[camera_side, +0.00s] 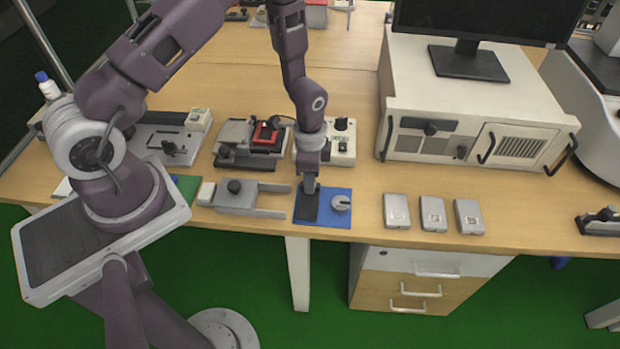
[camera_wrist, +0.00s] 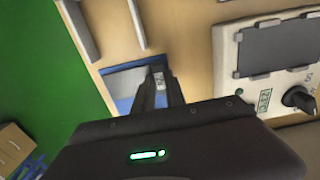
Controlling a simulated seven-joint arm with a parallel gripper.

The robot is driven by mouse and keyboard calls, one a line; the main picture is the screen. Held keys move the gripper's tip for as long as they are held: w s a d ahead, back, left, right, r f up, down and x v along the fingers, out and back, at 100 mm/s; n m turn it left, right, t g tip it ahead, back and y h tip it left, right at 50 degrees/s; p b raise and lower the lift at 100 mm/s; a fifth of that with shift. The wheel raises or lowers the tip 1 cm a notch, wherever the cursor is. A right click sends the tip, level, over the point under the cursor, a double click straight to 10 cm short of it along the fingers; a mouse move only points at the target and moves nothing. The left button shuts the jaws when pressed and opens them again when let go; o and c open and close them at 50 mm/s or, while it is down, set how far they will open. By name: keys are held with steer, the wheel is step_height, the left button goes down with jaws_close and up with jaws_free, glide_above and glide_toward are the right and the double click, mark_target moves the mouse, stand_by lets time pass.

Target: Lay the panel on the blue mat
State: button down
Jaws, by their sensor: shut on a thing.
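In the side view, a dark flat panel (camera_side: 306,209) is at the left part of the blue mat (camera_side: 331,219), near the table's front edge. My gripper (camera_side: 310,189) is directly above the panel's far end, pointing down, and is shut on it. The panel covers the left part of the mat; I cannot tell whether it touches the mat or is just above it. In the wrist view my gripper's dark fingers (camera_wrist: 158,88) reach over the blue mat (camera_wrist: 123,104), and they and the gripper body hide most of the panel.
A grey fixture with prongs (camera_side: 240,196) is just left. Three light grey boxes (camera_side: 432,214) stand in a row to the right. A white device with a knob (camera_side: 341,146) is behind.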

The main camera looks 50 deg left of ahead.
steer(key=shift+f, duration=0.25)
stand_by(0.3)
steer(key=c, duration=1.3)
jaws_free()
steer(key=shift+r, duration=0.1)
steer(key=shift+r, duration=2.95)
